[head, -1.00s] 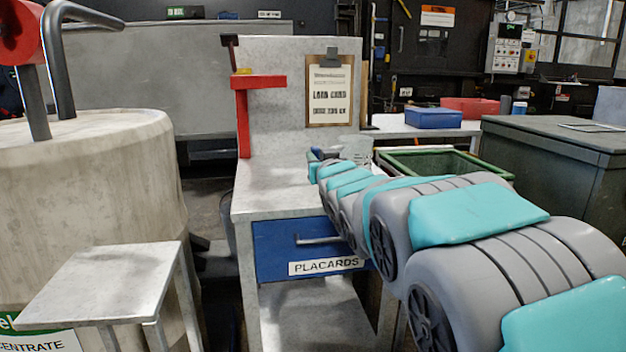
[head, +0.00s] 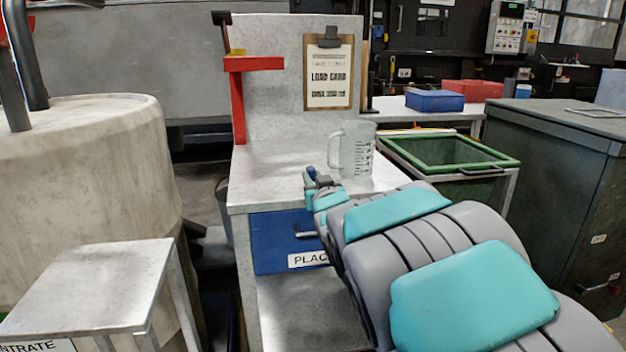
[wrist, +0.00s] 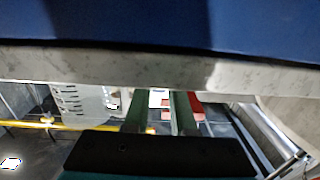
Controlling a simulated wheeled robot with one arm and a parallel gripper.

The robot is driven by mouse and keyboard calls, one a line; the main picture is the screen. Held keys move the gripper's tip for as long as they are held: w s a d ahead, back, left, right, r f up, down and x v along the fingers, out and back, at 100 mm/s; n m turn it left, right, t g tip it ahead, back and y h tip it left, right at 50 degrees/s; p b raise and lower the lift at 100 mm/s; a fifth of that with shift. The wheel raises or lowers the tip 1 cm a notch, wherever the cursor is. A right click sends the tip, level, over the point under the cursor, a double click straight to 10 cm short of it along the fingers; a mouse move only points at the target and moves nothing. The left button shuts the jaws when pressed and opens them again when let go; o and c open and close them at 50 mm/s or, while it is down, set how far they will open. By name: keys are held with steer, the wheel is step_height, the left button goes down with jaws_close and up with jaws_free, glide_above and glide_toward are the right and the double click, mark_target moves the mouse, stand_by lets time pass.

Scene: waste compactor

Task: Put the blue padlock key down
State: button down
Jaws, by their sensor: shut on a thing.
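My gripper (head: 314,180) is at the front part of the pale worktop (head: 262,165), above the blue drawer and left of a clear measuring jug. It is shut on a small dark blue thing (head: 309,172) at its tip, which I take for the blue padlock key. Its shape is too small to make out.
The measuring jug (head: 354,150) stands close behind my gripper. A red bracket (head: 238,105) and a clipboard (head: 329,75) are at the worktop's back. The blue drawer (head: 280,238) is below. A green-rimmed bin (head: 450,150) is at right. The worktop's left part is clear.

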steer(key=shift+f, duration=0.25)
steer(key=shift+f, duration=0.2)
steer(key=c, duration=0.7)
jaws_free()
steer(key=shift+c, duration=0.2)
steer(key=shift+r, duration=0.2)
steer(key=shift+s+d, duration=0.15)
steer(key=shift+s, duration=0.35)
steer(key=b+v, duration=0.1)
steer(key=v, duration=1)
steer(key=shift+r, duration=0.1)
